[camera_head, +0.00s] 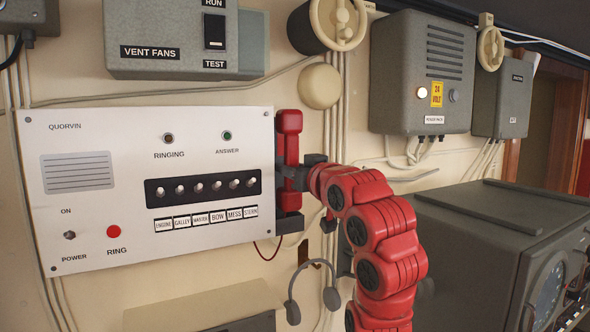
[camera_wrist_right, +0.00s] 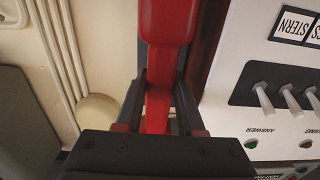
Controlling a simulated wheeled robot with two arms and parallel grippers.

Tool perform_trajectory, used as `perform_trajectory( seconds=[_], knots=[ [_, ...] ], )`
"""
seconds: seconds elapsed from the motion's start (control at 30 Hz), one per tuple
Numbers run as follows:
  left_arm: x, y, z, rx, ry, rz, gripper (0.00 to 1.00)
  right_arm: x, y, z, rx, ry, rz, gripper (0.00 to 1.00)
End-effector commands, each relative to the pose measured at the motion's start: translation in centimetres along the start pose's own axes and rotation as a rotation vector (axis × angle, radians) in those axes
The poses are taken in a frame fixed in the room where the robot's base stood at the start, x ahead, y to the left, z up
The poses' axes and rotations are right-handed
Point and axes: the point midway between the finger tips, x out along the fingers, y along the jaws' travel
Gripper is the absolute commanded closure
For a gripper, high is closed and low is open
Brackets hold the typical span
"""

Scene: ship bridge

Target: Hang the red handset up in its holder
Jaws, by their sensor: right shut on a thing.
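The red handset (camera_head: 290,123) stands upright at the right edge of the white intercom panel (camera_head: 130,240). My right gripper (camera_head: 297,178) is shut on the middle of the handset. In the right wrist view the handset (camera_wrist_right: 165,30) runs down between the two dark fingers (camera_wrist_right: 160,105). A dark bracket, which looks like the holder (camera_head: 288,225), shows at the handset's lower end. The gripper hides part of the handset, and I cannot tell whether the handset rests in the bracket. My left gripper is not in view.
A grey power box (camera_head: 422,70) and a round cream bell (camera_head: 319,86) are on the wall above my right arm. A headset (camera_head: 291,300) hangs below. A grey console (camera_head: 480,230) stands at the right. Panel switches (camera_head: 198,187) lie close left of the gripper.

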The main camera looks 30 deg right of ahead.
Motion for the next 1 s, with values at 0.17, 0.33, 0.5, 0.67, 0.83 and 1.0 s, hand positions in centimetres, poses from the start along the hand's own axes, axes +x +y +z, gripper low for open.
perform_trajectory(
  seconds=[0.17, 0.33, 0.5, 0.67, 0.83, 1.0],
  knots=[
    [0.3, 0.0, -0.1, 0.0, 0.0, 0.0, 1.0, 1.1, 0.0, -0.1, -0.002, -0.001, 0.0, 1.0],
    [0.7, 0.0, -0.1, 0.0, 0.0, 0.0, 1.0, 2.1, 0.0, -0.1, 0.001, -0.002, -0.001, 1.0],
    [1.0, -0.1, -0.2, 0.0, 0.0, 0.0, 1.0, 3.1, 0.0, -0.1, 0.0, -0.001, -0.001, 1.0],
    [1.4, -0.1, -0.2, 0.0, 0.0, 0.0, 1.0, 4.0, -0.1, 0.1, -0.001, -0.002, 0.0, 1.0],
    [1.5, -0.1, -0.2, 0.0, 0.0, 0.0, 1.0, 3.9, 0.0, 0.6, -0.002, 0.0, 0.0, 1.0],
    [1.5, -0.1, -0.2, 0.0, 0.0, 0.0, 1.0, 3.9, 0.0, 0.6, -0.002, 0.0, 0.0, 1.0]
  ],
)
